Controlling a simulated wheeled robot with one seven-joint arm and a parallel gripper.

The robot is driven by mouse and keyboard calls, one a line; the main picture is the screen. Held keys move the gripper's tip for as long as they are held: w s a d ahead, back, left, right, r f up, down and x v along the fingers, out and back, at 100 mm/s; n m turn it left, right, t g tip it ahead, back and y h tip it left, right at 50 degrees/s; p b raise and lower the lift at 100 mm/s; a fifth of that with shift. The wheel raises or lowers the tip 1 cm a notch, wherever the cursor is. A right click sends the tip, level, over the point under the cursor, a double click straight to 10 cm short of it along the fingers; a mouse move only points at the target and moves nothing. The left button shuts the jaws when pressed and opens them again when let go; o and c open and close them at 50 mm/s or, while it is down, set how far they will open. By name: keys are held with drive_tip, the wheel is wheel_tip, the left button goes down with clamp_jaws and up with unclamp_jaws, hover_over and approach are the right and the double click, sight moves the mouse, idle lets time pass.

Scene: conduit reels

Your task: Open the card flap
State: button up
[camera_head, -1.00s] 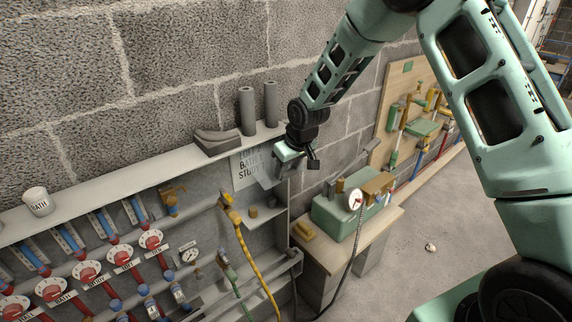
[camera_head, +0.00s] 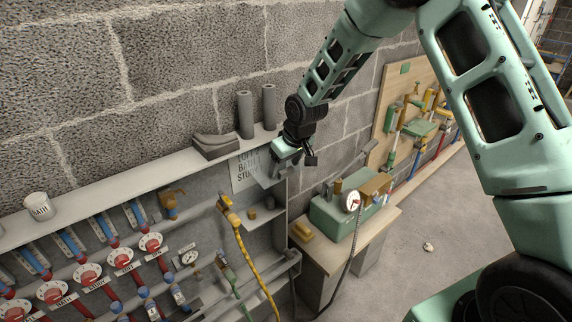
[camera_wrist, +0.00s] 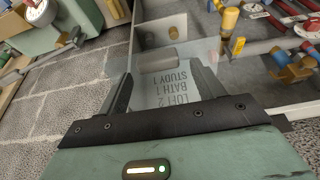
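The card flap (camera_head: 247,175) is a pale sheet with printed lettering, hanging under the shelf at the right end of the pipe panel. In the wrist view the card (camera_wrist: 168,98) appears upside down and see-through, its text reading LOFT, BATH and STUDY. A grey block-like tab (camera_wrist: 157,59) shows at its far edge. My gripper (camera_head: 285,170) is at the card's right side. In the wrist view my gripper (camera_wrist: 160,68) is open, its two fingers standing apart on either side of the tab, with gaps visible. I cannot tell whether either finger touches the card.
The shelf (camera_head: 130,180) above the panel holds a white mug (camera_head: 39,206), a grey curved block (camera_head: 215,145) and two grey cylinders. Red valves and a yellow hose (camera_head: 243,255) lie left and below. A green machine (camera_head: 340,215) stands on a bench at right.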

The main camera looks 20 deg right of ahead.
drive_tip(key=b+v, duration=0.2)
drive_tip(key=v, duration=1.5)
drive_tip(key=shift+r+b, duration=0.2)
drive_tip(key=shift+b, duration=0.2)
drive_tip(key=shift+s, duration=0.15)
drive_tip(key=s+a+f+n+g, duration=0.2)
drive_tip(key=s+a, duration=0.9)
drive_tip(key=s, duration=0.2)
drive_tip(key=s+f+n+g, duration=0.1)
drive_tip(key=s+f, duration=0.1)
drive_tip(key=s, duration=0.8)
drive_tip(key=s+a+f+n+g, duration=0.1)
drive_tip(key=s+f, duration=0.1)
drive_tip(key=s, duration=0.8)
drive_tip(key=shift+a+f+h, duration=0.2)
drive_tip(key=shift+a+h, duration=0.1)
